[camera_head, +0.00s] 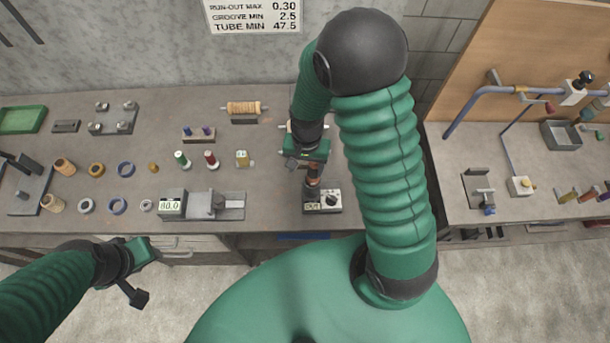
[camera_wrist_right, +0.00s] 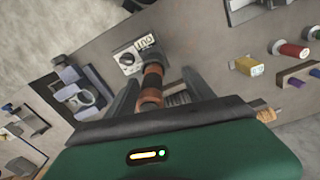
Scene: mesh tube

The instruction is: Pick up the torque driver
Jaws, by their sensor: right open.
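What looks like the torque driver, an upright copper-brown cylinder with a dark band, shows below my right gripper in the head view (camera_head: 313,188). In the right wrist view the same driver (camera_wrist_right: 152,88) stands between the two dark fingers, its end near a pale box with a black knob. My right gripper (camera_head: 308,170) is open and points down over it. In the wrist view the fingers (camera_wrist_right: 160,88) lie either side of the driver; contact cannot be told. My left gripper (camera_head: 138,272) hangs in front of the bench at lower left, with no object visible in it.
The pale knob box (camera_head: 322,202) sits at the bench's front edge. A gauge block with a display (camera_head: 172,204) and a grey vise-like fixture (camera_head: 218,204) stand left of it. Spools (camera_head: 211,160), rings and a green tray (camera_head: 22,119) lie further left. A second bench (camera_head: 450,180) is at right.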

